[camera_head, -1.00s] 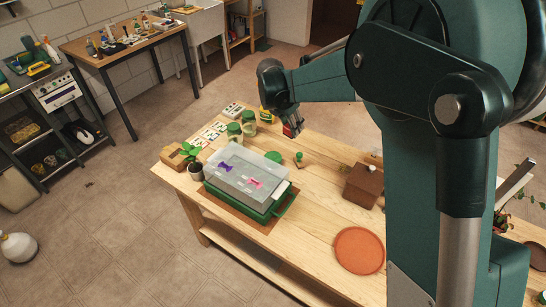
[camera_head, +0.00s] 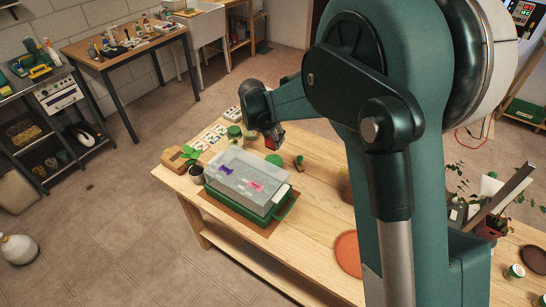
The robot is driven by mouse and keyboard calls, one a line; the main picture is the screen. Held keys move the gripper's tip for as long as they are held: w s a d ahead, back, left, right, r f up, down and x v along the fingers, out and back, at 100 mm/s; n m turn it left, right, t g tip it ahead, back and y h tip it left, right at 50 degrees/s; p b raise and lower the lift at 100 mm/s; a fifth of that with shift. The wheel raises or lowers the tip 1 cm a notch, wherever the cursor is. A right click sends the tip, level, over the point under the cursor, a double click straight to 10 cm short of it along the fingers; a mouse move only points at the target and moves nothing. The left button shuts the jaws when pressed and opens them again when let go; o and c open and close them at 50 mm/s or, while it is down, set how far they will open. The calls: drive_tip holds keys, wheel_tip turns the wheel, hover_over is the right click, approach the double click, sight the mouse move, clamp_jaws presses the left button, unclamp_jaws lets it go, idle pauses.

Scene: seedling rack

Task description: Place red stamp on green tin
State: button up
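My gripper (camera_head: 274,138) hangs over the far part of the wooden workbench, pointing down. A small red thing, taken as the red stamp (camera_head: 279,130), shows between its fingertips and appears held; the fingers are small and partly hidden. A low round green thing, which looks like the green tin (camera_head: 274,159), stands on the bench just below the gripper, with a visible gap between them. A small green-knobbed stamp (camera_head: 299,162) stands to its right.
A clear-lidded green propagator (camera_head: 243,178) stands in front on a brown mat. Green-lidded jars (camera_head: 235,134), seed cards (camera_head: 210,138) and a potted plant (camera_head: 195,170) are to the left. A terracotta saucer (camera_head: 347,250) is partly hidden by my arm. Bench between is clear.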

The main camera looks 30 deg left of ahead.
sight(273, 147)
drive_tip(key=shift+f, duration=2.55)
drive_tip(key=shift+f, duration=0.1)
drive_tip(key=shift+f+b, duration=0.3)
drive_tip(key=shift+f, duration=1.45)
drive_tip(key=shift+f, duration=0.15)
drive_tip(key=o, duration=0.9)
drive_tip(key=shift+p+v, duration=0.4)
drive_tip(key=shift+v, duration=5.75)
drive_tip(key=shift+d, duration=0.1)
